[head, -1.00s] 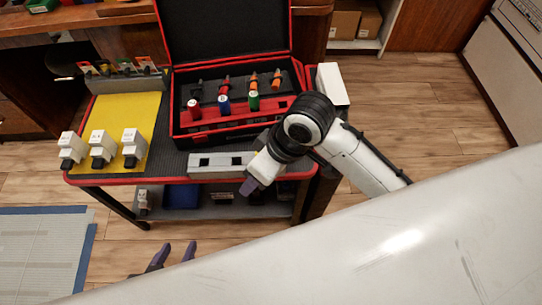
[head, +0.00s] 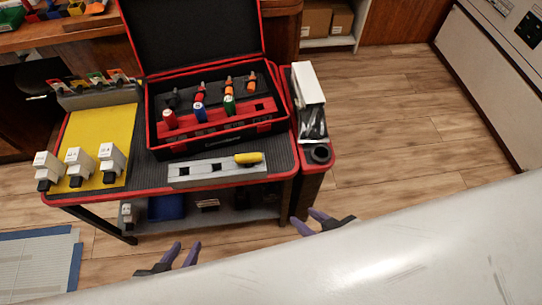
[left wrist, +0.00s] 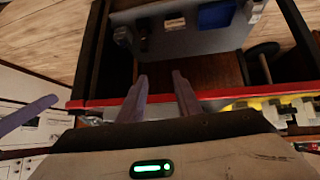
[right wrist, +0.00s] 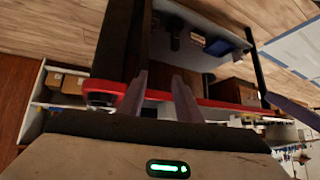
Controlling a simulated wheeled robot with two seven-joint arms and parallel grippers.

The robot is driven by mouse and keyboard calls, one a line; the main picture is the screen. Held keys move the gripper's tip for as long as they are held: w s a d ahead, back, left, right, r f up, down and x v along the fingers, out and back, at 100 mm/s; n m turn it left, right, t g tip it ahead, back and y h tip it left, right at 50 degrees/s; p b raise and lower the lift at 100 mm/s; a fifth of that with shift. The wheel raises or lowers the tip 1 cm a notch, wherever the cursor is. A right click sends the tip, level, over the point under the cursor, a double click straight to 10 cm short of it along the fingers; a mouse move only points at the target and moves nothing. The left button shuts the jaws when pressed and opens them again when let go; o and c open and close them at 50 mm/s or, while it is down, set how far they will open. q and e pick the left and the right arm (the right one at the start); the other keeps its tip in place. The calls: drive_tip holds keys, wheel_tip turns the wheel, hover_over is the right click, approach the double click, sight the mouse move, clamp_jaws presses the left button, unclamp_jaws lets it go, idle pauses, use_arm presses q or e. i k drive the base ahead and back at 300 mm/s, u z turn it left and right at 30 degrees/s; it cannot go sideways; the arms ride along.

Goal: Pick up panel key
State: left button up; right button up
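A yellow piece (head: 248,158), possibly the handle of the panel key, lies at the right end of a grey slotted block (head: 190,171) on the cart's front edge. Whether it sits in a slot I cannot tell. My right gripper (head: 309,220) is open and empty, low in front of the cart and right of the block. Its spread fingers also show in the right wrist view (right wrist: 159,97). My left gripper (head: 182,254) is open and empty, low in front of the cart. It also shows in the left wrist view (left wrist: 161,97).
An open black and red case (head: 270,128) holds coloured pieces. Several white breakers (head: 110,158) stand along a yellow mat (head: 98,125). A white box (head: 308,82) and a dark round holder (head: 320,153) are at the cart's right. Floor to the right is clear.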

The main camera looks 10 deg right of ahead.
sight(247, 158)
drive_tip(key=z, duration=0.15)
drive_tip(key=i, duration=0.25)
drive_tip(key=z, duration=0.05)
drive_tip(key=k, duration=0.95)
drive_tip(key=u, duration=1.85)
drive_tip(key=i, duration=1.4)
drive_tip(key=z, duration=2.5)
